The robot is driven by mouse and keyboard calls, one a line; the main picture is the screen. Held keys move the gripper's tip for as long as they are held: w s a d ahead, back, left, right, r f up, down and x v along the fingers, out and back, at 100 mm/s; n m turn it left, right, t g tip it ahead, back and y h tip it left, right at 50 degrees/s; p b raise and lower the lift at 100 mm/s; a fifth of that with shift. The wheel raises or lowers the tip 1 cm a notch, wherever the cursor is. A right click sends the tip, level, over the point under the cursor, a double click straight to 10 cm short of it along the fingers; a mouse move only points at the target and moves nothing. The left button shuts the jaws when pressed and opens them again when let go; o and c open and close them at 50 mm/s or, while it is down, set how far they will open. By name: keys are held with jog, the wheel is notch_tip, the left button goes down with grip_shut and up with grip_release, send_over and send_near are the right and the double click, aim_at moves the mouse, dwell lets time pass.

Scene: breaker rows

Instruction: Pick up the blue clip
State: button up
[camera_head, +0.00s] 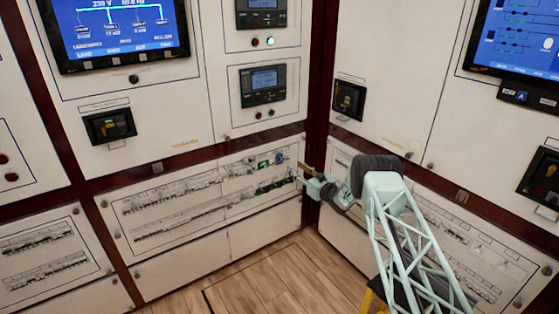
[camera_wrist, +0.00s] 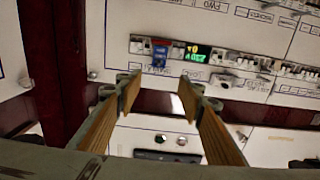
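The blue clip (camera_wrist: 160,52) is on the upper breaker row in the wrist view, just left of a small lit display. In the head view the blue clip (camera_head: 279,158) is a small blue spot near the right end of the row. My gripper (camera_wrist: 161,84) is open, and nothing shows between its two fingers. In the wrist view the clip appears beyond the fingertips, roughly in line with the gap between them. In the head view my gripper (camera_head: 304,172) is close to the panel, right of and slightly below the clip.
The small lit display (camera_wrist: 197,53) sits right beside the clip. Other breakers (camera_wrist: 240,62) continue along the row. In the head view, a lower breaker row (camera_head: 275,185) runs beneath it, and a dark cabinet corner post (camera_head: 318,100) stands close to my gripper.

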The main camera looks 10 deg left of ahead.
jog(key=shift+w+a, duration=0.1)
jog(key=b, duration=0.2)
send_near(281, 156)
jog(key=shift+x, duration=1.2)
jog(key=shift+w+a+r, duration=0.1)
jog(key=shift+w+a, duration=0.1)
jog(key=shift+a, duration=0.3)
jog(key=shift+w+a, duration=0.1)
jog(key=shift+a, duration=0.05)
jog(key=shift+f+b+x, duration=0.2)
jog(key=shift+b+x, duration=0.95)
jog(key=shift+x, duration=0.3)
jog(key=shift+b+x, duration=0.65)
jog(key=shift+x, duration=0.25)
jog(key=shift+w+r, duration=0.15)
jog(key=shift+c, duration=0.7)
